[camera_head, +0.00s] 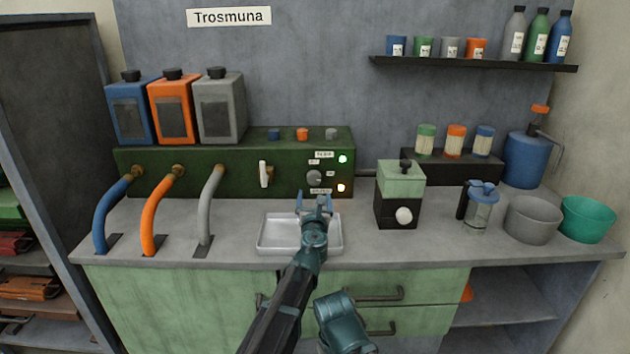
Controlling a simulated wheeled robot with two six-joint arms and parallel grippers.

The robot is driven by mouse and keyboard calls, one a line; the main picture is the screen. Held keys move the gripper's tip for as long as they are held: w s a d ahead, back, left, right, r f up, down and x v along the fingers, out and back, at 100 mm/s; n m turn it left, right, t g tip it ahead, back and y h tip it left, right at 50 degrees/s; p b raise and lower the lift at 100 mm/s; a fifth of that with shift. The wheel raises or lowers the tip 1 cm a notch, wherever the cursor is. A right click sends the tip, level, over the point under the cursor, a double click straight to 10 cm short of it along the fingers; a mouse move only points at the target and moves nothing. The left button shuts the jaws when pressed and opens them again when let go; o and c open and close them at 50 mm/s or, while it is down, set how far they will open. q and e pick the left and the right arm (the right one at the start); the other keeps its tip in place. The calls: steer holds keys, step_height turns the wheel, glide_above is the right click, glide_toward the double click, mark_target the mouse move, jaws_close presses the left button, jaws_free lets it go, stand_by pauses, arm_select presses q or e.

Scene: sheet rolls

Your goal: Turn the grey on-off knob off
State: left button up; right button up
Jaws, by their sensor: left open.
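The grey knob (314,177) sits on the front face of the green machine (215,182), among small white labels too small to read surely. I cannot tell which way the knob points. A green lamp (343,159) and an orange lamp (341,188) to its right both look lit. My left gripper (314,198) is open and empty. Its fingertips are just below the knob in the picture, above the white tray; how far they are from the knob in depth is unclear.
The white tray (268,248) is on the counter under my left gripper. A white lever (264,174) is left of the knob. A green and black grinder (397,215) stands to the right, with a lidded jug (479,216) and bowls beyond. Hoses run down at the left.

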mark_target(314, 180)
arm_select(q)
steer(key=w, duration=1.2)
steer(key=shift+w, duration=0.1)
steer(key=shift+c, duration=0.2)
steer(key=c, duration=1.3)
